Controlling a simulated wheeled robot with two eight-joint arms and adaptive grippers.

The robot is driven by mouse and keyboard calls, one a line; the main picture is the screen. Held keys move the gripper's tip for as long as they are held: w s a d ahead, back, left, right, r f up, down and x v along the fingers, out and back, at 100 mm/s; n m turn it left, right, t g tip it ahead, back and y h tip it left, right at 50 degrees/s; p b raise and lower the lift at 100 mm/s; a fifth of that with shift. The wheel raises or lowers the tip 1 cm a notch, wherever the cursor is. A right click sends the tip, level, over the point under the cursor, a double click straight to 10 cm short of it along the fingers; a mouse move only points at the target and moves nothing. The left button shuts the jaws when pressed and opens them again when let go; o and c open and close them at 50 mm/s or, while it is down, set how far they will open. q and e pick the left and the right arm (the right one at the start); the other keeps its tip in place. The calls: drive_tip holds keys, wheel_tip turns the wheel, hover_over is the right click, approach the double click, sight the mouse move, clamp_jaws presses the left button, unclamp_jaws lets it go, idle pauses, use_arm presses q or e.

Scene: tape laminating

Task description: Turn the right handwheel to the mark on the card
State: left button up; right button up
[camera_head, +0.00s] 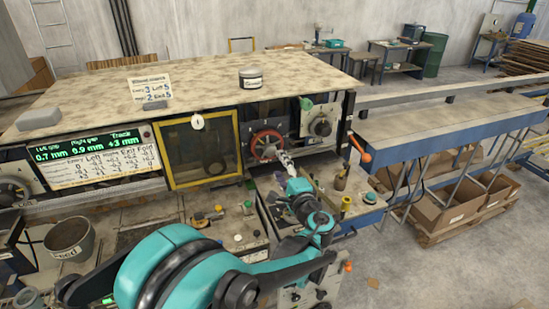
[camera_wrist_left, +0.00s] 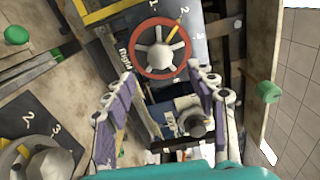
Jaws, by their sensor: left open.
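The right handwheel (camera_head: 266,146) has a red rim, grey spokes and hub, on a dark panel. It also shows in the left wrist view (camera_wrist_left: 161,48), beside the word "Right", with a yellow pointer toward the numeral 2. My left gripper (camera_head: 284,157) is at the wheel's lower right in the head view. In the wrist view its open fingers (camera_wrist_left: 165,75) spread on either side below the wheel, with nothing held between them. The card (camera_head: 150,90) stands on the machine's top; its small figures are hard to read. My right gripper is not in view.
A display (camera_head: 85,142) reads left gap 0.7 mm, right gap 0.9 mm, track +3 mm. A grey dial knob (camera_head: 320,125) is right of the wheel, and an orange-ended lever (camera_head: 359,148) sticks out further right. A yellow-framed window (camera_head: 198,149) is to the left.

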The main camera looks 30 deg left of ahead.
use_arm(q)
drive_tip(key=v, duration=0.3)
drive_tip(key=shift+s+d, duration=0.1)
drive_tip(key=shift+s, duration=0.05)
idle(0.4)
drive_tip(key=s+d+f+n+g+h, duration=0.2)
drive_tip(key=s+f+n+g+h, duration=0.25)
drive_tip(key=s+f+h, duration=0.55)
drive_tip(key=s+d+f+n+h, duration=0.3)
drive_tip(key=s+d+n, duration=0.2)
drive_tip(key=s+d, duration=0.55)
wheel_tip(320, 180, down, 9)
drive_tip(key=b, duration=0.9)
drive_tip(key=shift+s+h, duration=0.3)
drive_tip(key=shift+s, duration=0.1)
